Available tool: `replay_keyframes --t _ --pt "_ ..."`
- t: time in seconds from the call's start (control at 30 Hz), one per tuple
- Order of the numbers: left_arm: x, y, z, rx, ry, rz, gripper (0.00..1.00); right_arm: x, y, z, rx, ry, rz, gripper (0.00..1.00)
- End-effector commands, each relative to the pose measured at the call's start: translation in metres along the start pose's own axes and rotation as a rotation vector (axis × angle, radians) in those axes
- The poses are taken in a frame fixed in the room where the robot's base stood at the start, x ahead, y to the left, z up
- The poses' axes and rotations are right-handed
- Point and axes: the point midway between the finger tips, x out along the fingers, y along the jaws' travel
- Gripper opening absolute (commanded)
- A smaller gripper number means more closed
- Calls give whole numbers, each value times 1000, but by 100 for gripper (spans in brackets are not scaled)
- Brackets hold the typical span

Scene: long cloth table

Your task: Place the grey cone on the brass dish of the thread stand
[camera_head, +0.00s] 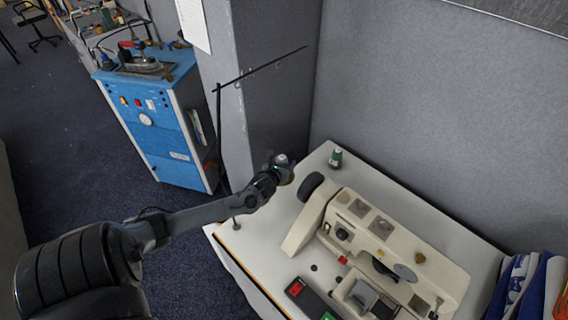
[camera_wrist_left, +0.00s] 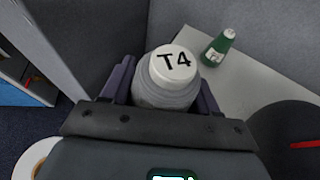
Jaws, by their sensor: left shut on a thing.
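My left gripper (camera_head: 273,170) is shut on the grey cone (camera_head: 281,160), which is held above the table's back left corner. In the left wrist view the cone (camera_wrist_left: 168,84) sits between the two fingers, its white top marked T4 facing the camera. The thread stand (camera_head: 219,130) is a thin dark pole left of the gripper with a slanting bar at its top. A round thing with a pale rim and brownish middle (camera_wrist_left: 37,157) shows at the lower left of the wrist view; I cannot tell whether it is the brass dish. My right gripper is not in view.
A cream sewing machine (camera_head: 400,235) with a dark handwheel (camera_head: 311,187) stands on the white table (camera_head: 265,232), right of the gripper. A small green bottle-like thing (camera_head: 335,159) with a white top stands at the back. Grey partitions border the table; a blue cabinet (camera_head: 155,125) stands left.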

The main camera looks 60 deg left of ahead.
Motion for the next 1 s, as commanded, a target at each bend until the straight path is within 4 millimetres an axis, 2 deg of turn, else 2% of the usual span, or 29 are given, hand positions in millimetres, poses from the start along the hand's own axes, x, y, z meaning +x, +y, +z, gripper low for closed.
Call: replay_keyframes --t 0.17,0.2,0.33,0.77,1.0 --pt "2 0 -4 0 -1 0 23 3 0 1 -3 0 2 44" --pt "2 0 -4 0 0 0 64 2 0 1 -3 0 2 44" --pt "2 0 -4 0 1 0 84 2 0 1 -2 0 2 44" --pt "-2 0 0 1 1 0 85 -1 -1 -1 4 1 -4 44" --pt "-34 0 0 3 2 -3 85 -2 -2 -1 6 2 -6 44"
